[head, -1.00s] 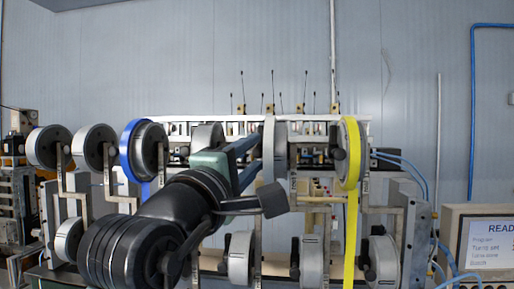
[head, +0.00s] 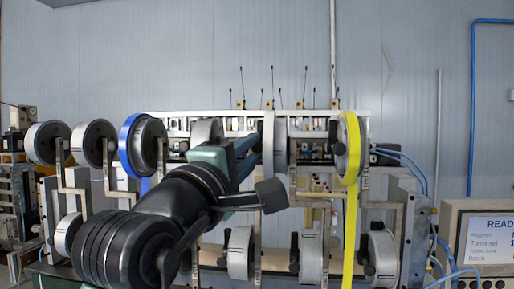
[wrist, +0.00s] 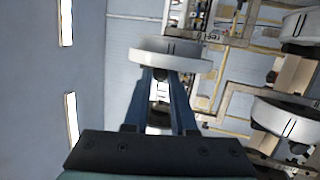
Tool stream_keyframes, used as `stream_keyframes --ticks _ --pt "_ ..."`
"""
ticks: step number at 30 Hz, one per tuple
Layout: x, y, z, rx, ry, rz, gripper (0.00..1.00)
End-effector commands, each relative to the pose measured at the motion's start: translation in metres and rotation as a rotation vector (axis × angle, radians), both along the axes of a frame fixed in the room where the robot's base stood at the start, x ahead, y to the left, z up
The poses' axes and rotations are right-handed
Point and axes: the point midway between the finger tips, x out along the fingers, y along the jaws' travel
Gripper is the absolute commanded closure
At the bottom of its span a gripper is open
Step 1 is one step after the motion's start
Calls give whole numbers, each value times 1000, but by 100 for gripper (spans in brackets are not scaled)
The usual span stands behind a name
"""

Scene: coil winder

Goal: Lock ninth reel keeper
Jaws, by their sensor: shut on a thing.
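A pale reel (head: 270,140) stands edge-on in the upper row of the winder, between the grey reel and the yellow-banded reel. My gripper (head: 254,151) reaches it from the left, with its blue fingers at the hub side. In the wrist view the same reel (wrist: 170,59) lies across the tips of my gripper (wrist: 160,74). The fingers stand a little apart on a small dark part at the hub, which I take to be the reel keeper. The keeper is mostly hidden by the fingers, so its turn angle cannot be told.
A blue-banded reel (head: 147,147) and a yellow-banded reel (head: 347,146) flank the spot. Lower reels (head: 311,258) with black keepers hang beneath. Thin upright wires rise behind the top rail (head: 187,117). A display (head: 494,241) stands at the right.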

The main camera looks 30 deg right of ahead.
Motion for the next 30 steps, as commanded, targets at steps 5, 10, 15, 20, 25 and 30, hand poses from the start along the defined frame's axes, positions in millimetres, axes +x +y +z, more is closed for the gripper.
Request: stream_keyframes --ticks 5,10,15,20,25,30 --pt "-5 3 0 -1 -1 -1 100" --pt "-9 6 1 -1 -2 -1 100" --pt "-13 9 1 -1 -1 0 100" --pt "-17 11 1 -2 -3 0 100" --pt "-17 11 0 -1 -2 0 100" --pt "-16 11 0 -1 -1 0 56"
